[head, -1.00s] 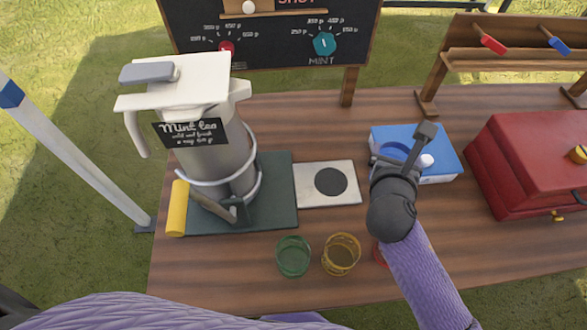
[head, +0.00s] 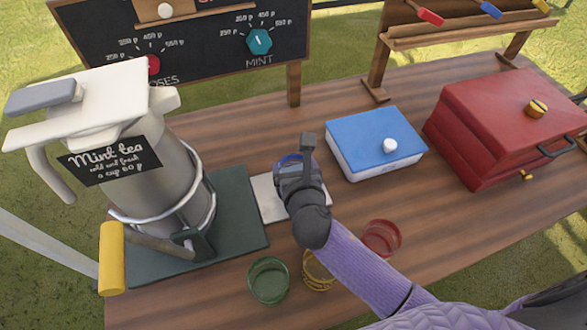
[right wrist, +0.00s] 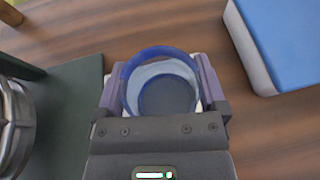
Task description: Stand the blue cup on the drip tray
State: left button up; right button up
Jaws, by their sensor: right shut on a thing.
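The blue cup (right wrist: 160,53) is upright between the fingers of my right gripper (right wrist: 163,92) in the right wrist view. In the head view the right gripper (head: 294,170) is shut on the cup (head: 289,159), which is mostly hidden behind it. A dark round patch shows through the cup's bottom. I cannot tell whether the cup touches the plate. My left gripper is not in view.
A tea dispenser (head: 160,190) stands on a dark green board (head: 235,215) left of the plate. Green (head: 268,280), yellow (head: 318,272) and red (head: 381,238) cups stand in front. A blue-lidded box (head: 370,140) and red chest (head: 500,120) are to the right.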

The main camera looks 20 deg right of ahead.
jog(key=o, duration=0.9)
jog(key=shift+r, duration=0.15)
jog(key=p+v, duration=0.4)
jog(key=v, duration=0.8)
